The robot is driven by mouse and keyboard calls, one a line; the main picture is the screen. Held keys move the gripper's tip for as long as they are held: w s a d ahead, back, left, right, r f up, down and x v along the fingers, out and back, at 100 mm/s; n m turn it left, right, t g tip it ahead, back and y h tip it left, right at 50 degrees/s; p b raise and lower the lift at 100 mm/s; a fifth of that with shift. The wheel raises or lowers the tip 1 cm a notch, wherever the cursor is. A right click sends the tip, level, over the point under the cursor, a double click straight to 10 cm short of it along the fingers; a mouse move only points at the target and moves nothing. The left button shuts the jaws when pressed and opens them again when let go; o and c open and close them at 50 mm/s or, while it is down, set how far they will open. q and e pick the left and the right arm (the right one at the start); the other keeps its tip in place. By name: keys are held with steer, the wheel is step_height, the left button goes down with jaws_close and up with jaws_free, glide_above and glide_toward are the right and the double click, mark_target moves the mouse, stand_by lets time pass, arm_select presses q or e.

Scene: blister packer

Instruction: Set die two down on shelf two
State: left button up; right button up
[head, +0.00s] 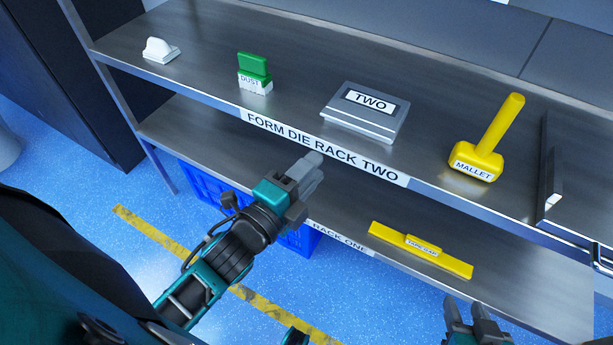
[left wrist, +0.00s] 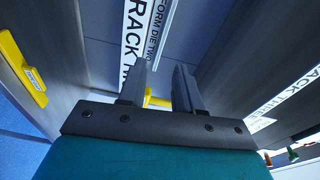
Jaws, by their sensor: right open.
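Die two (head: 364,114), a grey block with a white TWO label, lies flat on the upper shelf (head: 215,88), whose front edge carries the FORM DIE RACK TWO label (head: 322,146). Nothing grips it. My left gripper (head: 310,170) is in front of that shelf edge, below and left of die two and apart from it. In the left wrist view its fingers (left wrist: 158,88) stand apart with no object held between them; a yellow thing shows behind the gap. My right gripper (head: 476,322) is at the bottom edge of the head view, open, partly cut off, well away from die two.
On the upper shelf are a white-handled item (head: 160,50), a green dust brush (head: 254,72), a yellow mallet (head: 486,140) and a metal bracket (head: 550,178). A yellow bar (head: 422,250) lies on the lower shelf. A blue crate (head: 205,190) stands below.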

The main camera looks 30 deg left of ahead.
arm_select(q)
steer(key=s+f+n+g+p, duration=0.2)
steer(key=s+f+n+g, duration=0.1)
steer(key=n, duration=0.5)
steer(key=s+f+n+g+y+p, duration=0.1)
steer(key=s+f+n+g+p, duration=0.2)
steer(key=f+n, duration=0.3)
steer(key=shift+s+a+f+n+g, duration=0.3)
steer(key=shift+s+n+g, duration=0.1)
steer(key=shift+n, duration=0.8)
arm_select(e)
steer(key=shift+s+d+r+h, duration=0.2)
steer(key=shift+d+r, duration=0.25)
steer(key=shift+r, duration=0.35)
steer(key=shift+s+d+r+h, duration=0.2)
steer(key=shift+d+r, duration=0.2)
steer(key=shift+r, duration=0.4)
